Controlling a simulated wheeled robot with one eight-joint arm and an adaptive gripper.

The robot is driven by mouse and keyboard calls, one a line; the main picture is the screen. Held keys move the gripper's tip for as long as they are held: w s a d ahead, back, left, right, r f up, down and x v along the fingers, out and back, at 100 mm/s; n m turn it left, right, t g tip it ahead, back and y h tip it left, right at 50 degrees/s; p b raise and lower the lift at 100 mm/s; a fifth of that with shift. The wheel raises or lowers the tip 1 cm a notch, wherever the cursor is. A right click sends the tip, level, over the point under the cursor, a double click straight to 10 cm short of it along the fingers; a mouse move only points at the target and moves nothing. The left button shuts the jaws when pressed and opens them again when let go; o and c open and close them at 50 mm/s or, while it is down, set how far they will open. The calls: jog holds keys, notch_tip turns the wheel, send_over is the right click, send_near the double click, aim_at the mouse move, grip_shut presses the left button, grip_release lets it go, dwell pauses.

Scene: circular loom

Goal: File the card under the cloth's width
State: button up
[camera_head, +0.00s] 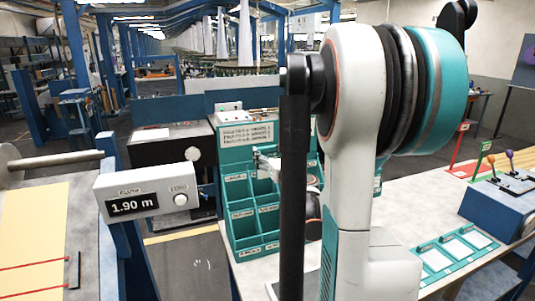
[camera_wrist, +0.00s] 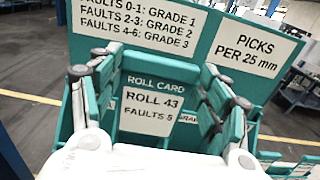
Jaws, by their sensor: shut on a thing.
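The roll card (camera_wrist: 148,112), teal-edged and white, reads "ROLL 43, FAULTS 5" in the wrist view. My gripper (camera_wrist: 155,72) is shut on it, with fingers on both sides. In the head view my gripper (camera_head: 264,163) is at the upper part of the teal pigeonhole rack (camera_head: 243,240), partly hidden by my arm. I cannot make out the card there. The rack has several open compartments with small white labels, too small to read. A grey display box (camera_head: 147,192) on the left reads "1.90 m", with a round knob beside the number.
A sign (camera_wrist: 140,28) on the rack gives faults 0-1 grade 1, 2-3 grade 2, 4-6 grade 3. Another reads "PICKS PER 25 mm" (camera_wrist: 243,46). Yellow cloth (camera_head: 30,235) lies at left. A blue lever box (camera_head: 500,205) and teal frames (camera_head: 455,250) occupy the right table.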

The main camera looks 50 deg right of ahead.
notch_tip(320, 180, down, 6)
jog(key=b, duration=0.4)
dwell(0.5)
jog(key=shift+f+b, duration=0.3)
jog(key=shift+b, duration=0.05)
jog(key=shift+f+b, duration=0.3)
jog(key=shift+f, duration=0.05)
jog(key=shift+f+b, duration=0.5)
jog(key=shift+f, duration=0.1)
dwell(0.3)
